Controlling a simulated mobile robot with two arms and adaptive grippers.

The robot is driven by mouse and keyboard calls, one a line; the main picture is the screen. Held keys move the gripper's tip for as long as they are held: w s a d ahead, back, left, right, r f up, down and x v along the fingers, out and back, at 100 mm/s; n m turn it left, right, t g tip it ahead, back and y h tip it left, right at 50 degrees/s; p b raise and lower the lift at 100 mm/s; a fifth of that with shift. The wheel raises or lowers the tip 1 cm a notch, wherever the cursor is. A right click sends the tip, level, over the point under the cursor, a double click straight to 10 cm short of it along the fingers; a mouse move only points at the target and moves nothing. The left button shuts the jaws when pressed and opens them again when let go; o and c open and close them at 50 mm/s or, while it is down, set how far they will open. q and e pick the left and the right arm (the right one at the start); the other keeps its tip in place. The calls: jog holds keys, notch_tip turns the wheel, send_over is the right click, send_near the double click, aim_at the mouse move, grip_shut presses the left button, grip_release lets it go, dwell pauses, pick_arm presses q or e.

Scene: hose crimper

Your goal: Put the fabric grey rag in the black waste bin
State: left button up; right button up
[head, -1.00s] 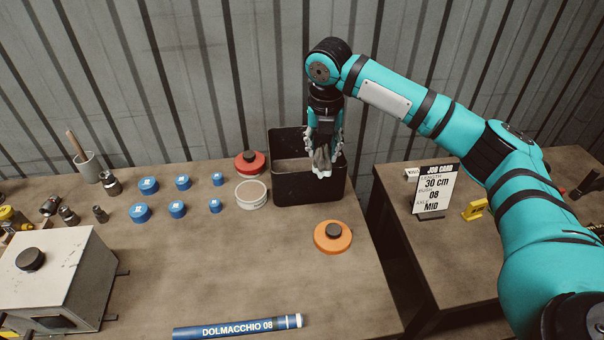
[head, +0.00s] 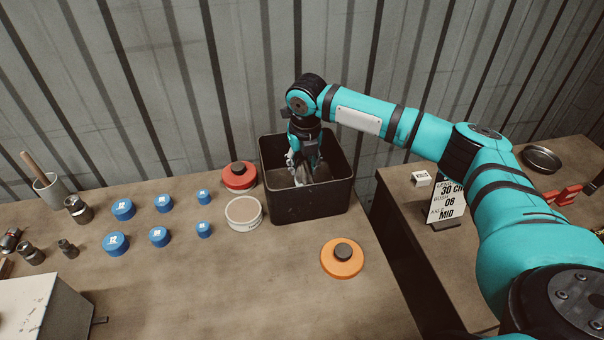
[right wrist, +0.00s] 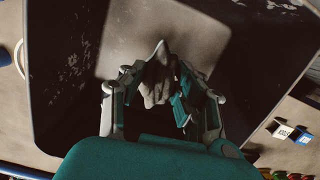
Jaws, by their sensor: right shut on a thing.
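The black waste bin (head: 308,205) stands at the back right corner of the bench, open at the top. My right gripper (head: 302,172) points down into the bin's opening. It is shut on the grey rag (right wrist: 156,82), which hangs between its fingers. In the right wrist view, the gripper (right wrist: 160,95) and rag are over the bin's inside, with the bin walls (right wrist: 65,60) around them. In the head view the rag is mostly hidden by the gripper and the bin's rim. My left gripper does not show.
An orange disc (head: 342,258) lies in front. Several blue caps (head: 123,209) sit further left. A job card (head: 446,205) stands on the right-hand bench, across a gap.

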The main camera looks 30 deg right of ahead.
aim_at(302, 175)
jog(key=shift+f, duration=0.45)
notch_tip(302, 175, down, 3)
jog(key=shift+w+p, duration=0.1)
jog(key=shift+p, duration=0.25)
jog(key=o, duration=0.6)
jog(key=shift+f, duration=0.15)
jog(key=shift+c, duration=0.2)
jog(key=o, duration=0.5)
jog(key=shift+c, duration=0.2)
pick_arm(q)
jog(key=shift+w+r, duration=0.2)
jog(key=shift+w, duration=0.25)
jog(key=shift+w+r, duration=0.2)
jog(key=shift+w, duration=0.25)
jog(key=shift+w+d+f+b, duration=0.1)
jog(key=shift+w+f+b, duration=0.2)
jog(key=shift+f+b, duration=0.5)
pick_arm(e)
jog(key=r, duration=0.4)
jog(key=s+r, duration=0.1)
jog(key=r, duration=0.7)
jog(key=shift+s+a+r, duration=0.15)
jog(key=shift+s+a, duration=0.05)
jog(key=shift+s, duration=0.2)
